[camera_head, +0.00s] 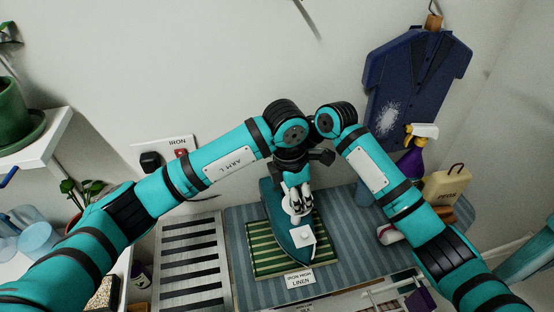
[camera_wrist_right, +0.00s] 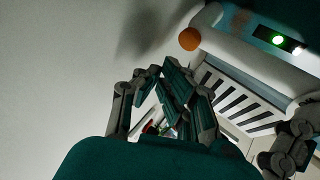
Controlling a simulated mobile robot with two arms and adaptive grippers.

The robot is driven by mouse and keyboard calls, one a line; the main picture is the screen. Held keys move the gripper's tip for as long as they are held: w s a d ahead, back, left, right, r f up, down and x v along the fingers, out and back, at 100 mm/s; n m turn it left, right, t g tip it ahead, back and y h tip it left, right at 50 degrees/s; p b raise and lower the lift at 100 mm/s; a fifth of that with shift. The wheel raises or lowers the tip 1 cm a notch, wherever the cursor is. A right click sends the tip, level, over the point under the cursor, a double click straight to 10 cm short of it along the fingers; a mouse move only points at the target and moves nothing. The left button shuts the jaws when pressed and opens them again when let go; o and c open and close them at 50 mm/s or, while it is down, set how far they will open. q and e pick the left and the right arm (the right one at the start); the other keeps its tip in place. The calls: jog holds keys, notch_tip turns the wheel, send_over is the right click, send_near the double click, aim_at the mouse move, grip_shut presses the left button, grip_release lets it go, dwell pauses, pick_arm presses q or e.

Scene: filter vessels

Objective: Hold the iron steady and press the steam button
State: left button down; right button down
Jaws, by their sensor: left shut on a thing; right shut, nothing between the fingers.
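The teal iron (camera_head: 275,205) sits on a green striped mat (camera_head: 262,262), with a white part and small knob near its front end. My left gripper (camera_head: 298,205) is shut on the iron, reaching down onto its upper part from behind. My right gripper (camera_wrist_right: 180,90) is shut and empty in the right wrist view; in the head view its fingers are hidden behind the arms. The right wrist view shows a pale body with an orange round part (camera_wrist_right: 190,39) and a green light (camera_wrist_right: 278,40), apart from the fingers. I cannot tell which part is the steam button.
The mat lies on a blue striped board (camera_head: 350,235) with a LINEN label (camera_head: 300,279) in front. A slatted metal rack (camera_head: 192,265) is at left. A purple spray bottle (camera_head: 412,160) and a cream container (camera_head: 445,187) stand at right.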

jog(key=shift+w+d+r, duration=0.1)
jog(key=shift+d+r, duration=0.05)
jog(key=shift+r, duration=0.8)
jog(key=shift+w+d+r, duration=0.1)
jog(key=shift+d+r, duration=0.05)
jog(key=shift+r, duration=0.75)
dwell(0.4)
jog(key=r, duration=0.4)
jog(key=shift+d+r, duration=0.15)
jog(key=shift+d, duration=0.05)
jog(key=shift+f, duration=4.45)
jog(key=shift+f, duration=0.1)
jog(key=shift+f, duration=0.25)
